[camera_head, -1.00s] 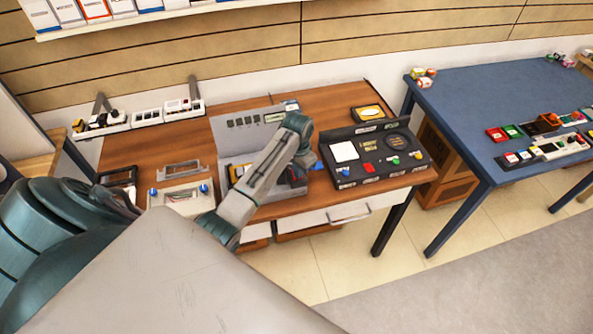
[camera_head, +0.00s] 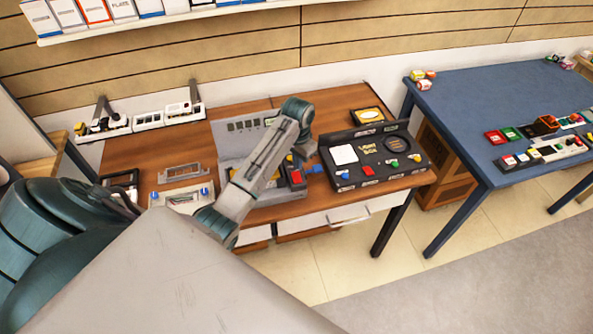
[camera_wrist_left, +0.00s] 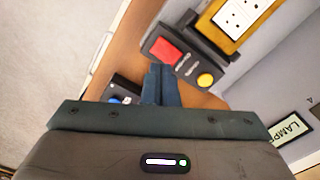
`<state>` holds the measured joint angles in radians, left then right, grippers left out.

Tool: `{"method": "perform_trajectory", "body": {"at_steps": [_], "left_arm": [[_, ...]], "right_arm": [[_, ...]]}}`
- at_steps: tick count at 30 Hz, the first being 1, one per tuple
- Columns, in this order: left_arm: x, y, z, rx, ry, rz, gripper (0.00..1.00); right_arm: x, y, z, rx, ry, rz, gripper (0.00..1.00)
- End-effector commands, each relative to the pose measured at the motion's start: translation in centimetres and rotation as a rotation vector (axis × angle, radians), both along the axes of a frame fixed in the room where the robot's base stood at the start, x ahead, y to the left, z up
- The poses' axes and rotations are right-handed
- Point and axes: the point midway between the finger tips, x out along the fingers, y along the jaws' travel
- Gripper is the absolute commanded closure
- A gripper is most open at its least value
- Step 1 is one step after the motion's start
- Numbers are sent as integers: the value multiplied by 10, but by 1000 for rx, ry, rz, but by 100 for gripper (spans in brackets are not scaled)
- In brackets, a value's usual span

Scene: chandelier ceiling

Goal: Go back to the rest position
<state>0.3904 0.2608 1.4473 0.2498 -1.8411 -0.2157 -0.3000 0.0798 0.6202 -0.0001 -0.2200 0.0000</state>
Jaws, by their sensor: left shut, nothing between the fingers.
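My left arm (camera_head: 258,165) comes in from the left over the wooden desk. In the head view, the arm partly hides the grey panel unit on the desk. My left gripper shows in the left wrist view (camera_wrist_left: 161,84) with its two dark fingers together and nothing between them. It points toward a dark box with a red button (camera_wrist_left: 167,50) and a yellow button (camera_wrist_left: 206,79). I cannot tell from the wrist view whether the fingertips touch that box. My right gripper is not in view.
The wooden desk (camera_head: 250,104) holds the grey panel unit (camera_head: 232,147), a black control box (camera_head: 352,178) with coloured buttons, and a white box with blue knobs (camera_head: 180,199). A blue table (camera_head: 470,100) stands at the right. The floor in front (camera_head: 450,240) is clear.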

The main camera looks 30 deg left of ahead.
Motion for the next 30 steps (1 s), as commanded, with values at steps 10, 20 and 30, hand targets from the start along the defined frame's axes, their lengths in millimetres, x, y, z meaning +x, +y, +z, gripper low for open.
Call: {"method": "perform_trajectory", "body": {"at_steps": [10, 20, 30], "left_arm": [[0, 0, 2, 0, 1, 0, 100], [-8, -3, -3, 4, -5, -2, 100], [-124, -45, -37, 50, -108, 3, 100]], "right_arm": [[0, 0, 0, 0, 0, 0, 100], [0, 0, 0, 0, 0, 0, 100], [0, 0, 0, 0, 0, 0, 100]]}}
